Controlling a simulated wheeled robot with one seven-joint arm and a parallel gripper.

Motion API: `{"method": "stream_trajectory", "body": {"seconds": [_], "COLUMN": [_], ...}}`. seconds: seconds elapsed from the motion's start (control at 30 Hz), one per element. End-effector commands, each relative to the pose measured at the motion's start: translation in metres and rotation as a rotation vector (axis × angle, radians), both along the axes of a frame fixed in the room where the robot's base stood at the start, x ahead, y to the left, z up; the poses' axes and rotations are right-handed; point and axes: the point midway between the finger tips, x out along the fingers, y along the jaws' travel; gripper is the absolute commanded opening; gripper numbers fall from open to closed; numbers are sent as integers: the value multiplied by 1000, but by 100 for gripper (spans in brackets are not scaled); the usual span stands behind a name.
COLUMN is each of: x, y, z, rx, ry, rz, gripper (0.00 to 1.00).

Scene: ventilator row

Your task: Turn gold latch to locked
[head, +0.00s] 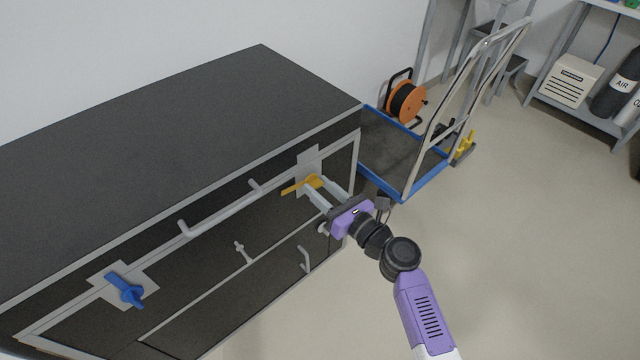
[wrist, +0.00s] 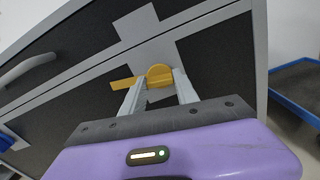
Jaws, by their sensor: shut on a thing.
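The gold latch (head: 292,188) sits on a grey plate (head: 308,158) at the upper right of the dark cabinet front. Its pointed arm reaches left in the head view, slightly downward. In the wrist view the gold latch (wrist: 159,76) shows a round hub with the arm out to the left. My gripper (head: 316,190) is shut on the latch, one finger on each side of its hub; the wrist view shows the fingers (wrist: 160,92) there too. The fingertips partly hide the hub.
A blue latch (head: 124,289) is on its own plate at the cabinet's left. A long bar handle (head: 222,216) and smaller handles stand out from the front. A blue-edged trolley (head: 425,182) with an orange cable reel (head: 407,102) stands right of the cabinet. Floor at right is clear.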

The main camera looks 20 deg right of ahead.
Motion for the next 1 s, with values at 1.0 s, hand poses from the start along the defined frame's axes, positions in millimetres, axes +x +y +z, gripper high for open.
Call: {"method": "stream_trajectory", "body": {"seconds": [1.0], "x": [0], "y": [-1], "z": [4], "rx": [912], "ry": [297], "rz": [-2], "gripper": [0]}}
